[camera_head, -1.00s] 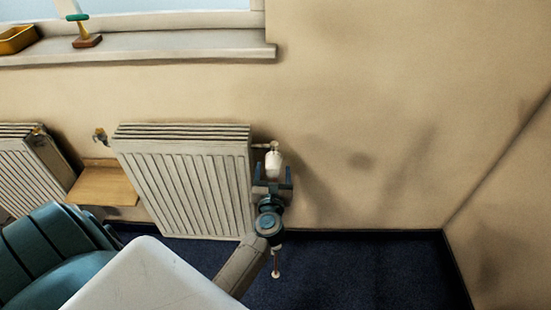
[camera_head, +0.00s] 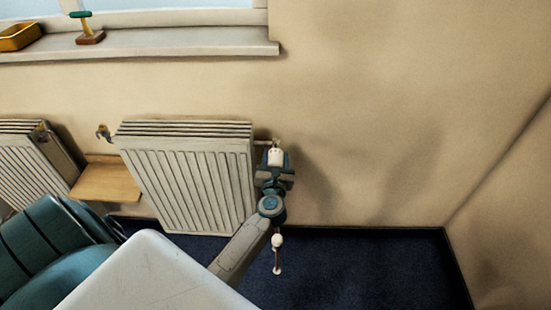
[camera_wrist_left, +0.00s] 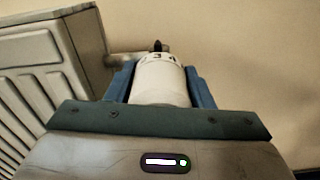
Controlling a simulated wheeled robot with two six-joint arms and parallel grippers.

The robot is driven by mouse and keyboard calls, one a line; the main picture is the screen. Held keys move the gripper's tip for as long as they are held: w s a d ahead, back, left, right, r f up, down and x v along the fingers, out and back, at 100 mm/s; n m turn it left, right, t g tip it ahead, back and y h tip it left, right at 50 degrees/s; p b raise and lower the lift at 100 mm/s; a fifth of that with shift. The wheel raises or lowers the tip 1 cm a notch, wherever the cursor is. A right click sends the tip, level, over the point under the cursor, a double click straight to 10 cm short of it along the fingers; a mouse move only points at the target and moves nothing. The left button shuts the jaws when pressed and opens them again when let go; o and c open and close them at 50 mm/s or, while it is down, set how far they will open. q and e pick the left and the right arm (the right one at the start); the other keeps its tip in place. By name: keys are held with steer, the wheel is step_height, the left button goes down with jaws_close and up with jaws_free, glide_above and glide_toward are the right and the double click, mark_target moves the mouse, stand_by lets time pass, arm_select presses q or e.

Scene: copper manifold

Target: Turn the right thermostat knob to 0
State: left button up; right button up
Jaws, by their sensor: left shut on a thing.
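The right thermostat knob (camera_head: 275,156) is white and sits on the valve at the right end of the middle radiator (camera_head: 185,175). My left gripper (camera_head: 274,163) reaches up to it from below and is shut on it. In the left wrist view the white knob (camera_wrist_left: 160,80) stands between the two blue fingers of my left gripper (camera_wrist_left: 161,85), one on each side. Dark numerals, among them what looks like a 3 and a 4, show on its far end. The exact setting is too small to read. My right gripper is not in view.
The radiator's side (camera_wrist_left: 80,45) is close to the left of the gripper. A wooden shelf (camera_head: 106,183) and a second radiator (camera_head: 25,165) are further left. A teal chair (camera_head: 55,250) and a white surface (camera_head: 155,280) are in front. The wall at right is clear.

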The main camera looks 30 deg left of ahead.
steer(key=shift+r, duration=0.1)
arm_select(q)
steer(key=m+p, duration=0.2)
steer(key=shift+r+m, duration=0.15)
steer(key=shift+m, duration=0.15)
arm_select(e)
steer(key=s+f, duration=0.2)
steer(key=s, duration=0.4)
arm_select(q)
steer(key=m+p, duration=0.4)
steer(key=m, duration=0.1)
steer(key=shift+d+p, duration=0.1)
steer(key=shift+p, duration=0.3)
steer(key=m+p, duration=0.2)
steer(key=m, duration=0.2)
steer(key=shift+p, duration=0.35)
steer(key=m+p, duration=0.2)
steer(key=m, duration=0.1)
steer(key=shift+f+m+p, duration=0.15)
steer(key=shift+m+p, duration=0.4)
steer(key=shift+m, duration=0.3)
steer(key=shift+f+m+p, duration=0.15)
steer(key=shift+m+p, duration=0.35)
steer(key=shift+m, duration=0.35)
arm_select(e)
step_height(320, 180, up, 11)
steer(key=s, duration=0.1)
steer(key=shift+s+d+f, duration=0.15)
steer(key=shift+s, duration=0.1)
